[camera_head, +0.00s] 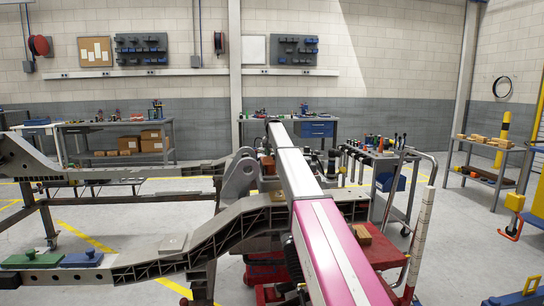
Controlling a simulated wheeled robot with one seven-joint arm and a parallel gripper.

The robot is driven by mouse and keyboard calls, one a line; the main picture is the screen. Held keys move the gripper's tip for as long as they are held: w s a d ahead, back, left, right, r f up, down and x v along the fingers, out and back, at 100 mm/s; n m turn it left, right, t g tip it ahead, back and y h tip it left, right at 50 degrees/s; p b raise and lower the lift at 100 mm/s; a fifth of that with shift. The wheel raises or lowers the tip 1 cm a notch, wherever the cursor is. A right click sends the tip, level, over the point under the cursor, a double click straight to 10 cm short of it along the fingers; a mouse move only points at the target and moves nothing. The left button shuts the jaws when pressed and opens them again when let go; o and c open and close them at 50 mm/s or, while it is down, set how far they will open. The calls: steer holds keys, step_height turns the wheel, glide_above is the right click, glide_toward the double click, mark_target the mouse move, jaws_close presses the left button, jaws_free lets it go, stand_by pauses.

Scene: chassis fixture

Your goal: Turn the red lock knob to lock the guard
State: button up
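I cannot make out for certain which part is the red lock knob or its guard. A green block (32,260) with a small reddish part on top lies at the left end of the grey chassis frame (240,222). A blue block (82,260) with a small knob-like top lies beside it. My magenta and silver arm (325,240) reaches from the bottom centre away over the frame and hides part of it. My gripper is not visible at the arm's far end.
A yellow post with a box (515,201) and a red handle (511,234) stands at the right edge. Workbenches (115,125) line the back wall. Open floor (460,235) lies at right.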

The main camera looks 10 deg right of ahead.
steer(key=shift+m, duration=0.8)
steer(key=o, duration=0.9)
steer(key=shift+o, duration=0.2)
steer(key=shift+r, duration=0.1)
step_height(320, 180, up, 11)
steer(key=shift+f, duration=0.2)
